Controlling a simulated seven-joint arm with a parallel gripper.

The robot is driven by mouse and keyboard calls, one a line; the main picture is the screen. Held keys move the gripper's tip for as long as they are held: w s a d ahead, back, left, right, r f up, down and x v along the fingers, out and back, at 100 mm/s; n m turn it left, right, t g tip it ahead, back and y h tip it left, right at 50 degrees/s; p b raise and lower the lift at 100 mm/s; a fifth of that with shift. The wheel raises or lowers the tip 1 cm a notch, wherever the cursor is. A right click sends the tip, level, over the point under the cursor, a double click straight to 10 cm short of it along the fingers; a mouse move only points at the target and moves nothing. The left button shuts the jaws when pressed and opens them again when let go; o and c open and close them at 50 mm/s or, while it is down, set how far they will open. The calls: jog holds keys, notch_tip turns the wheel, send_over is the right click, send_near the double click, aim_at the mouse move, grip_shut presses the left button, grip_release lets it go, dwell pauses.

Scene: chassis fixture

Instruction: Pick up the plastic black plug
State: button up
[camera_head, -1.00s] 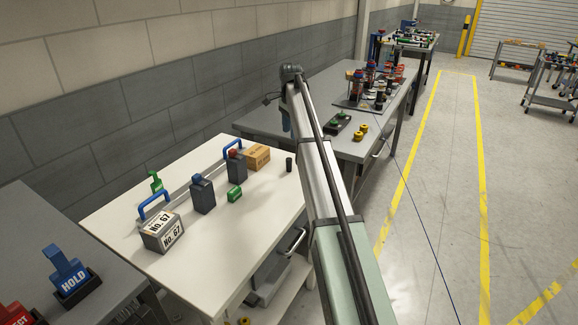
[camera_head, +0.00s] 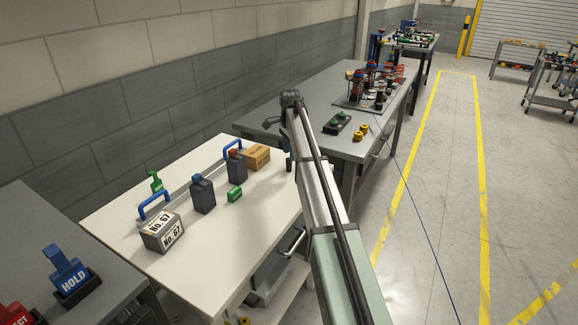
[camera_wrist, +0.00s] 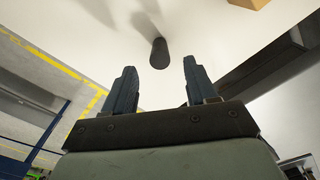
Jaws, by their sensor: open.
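The black plug (camera_wrist: 159,54) is a small dark cylinder on the white table (camera_wrist: 90,40). In the wrist view it lies just beyond the fingertips, lined up with the gap between them. My gripper (camera_wrist: 160,70) is open, with its two dark blue fingers apart and nothing held between them. In the head view my gripper (camera_head: 288,148) is over the right edge of the white table (camera_head: 255,215), at the plug's place. My gripper largely hides the plug there.
A grey table (camera_head: 260,120) with fixtures is behind.

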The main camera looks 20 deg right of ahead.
aim_at(289, 165)
jog(key=shift+a+f, duration=0.2)
jog(key=shift+f, duration=2.15)
jog(key=shift+c, duration=0.2)
grip_shut()
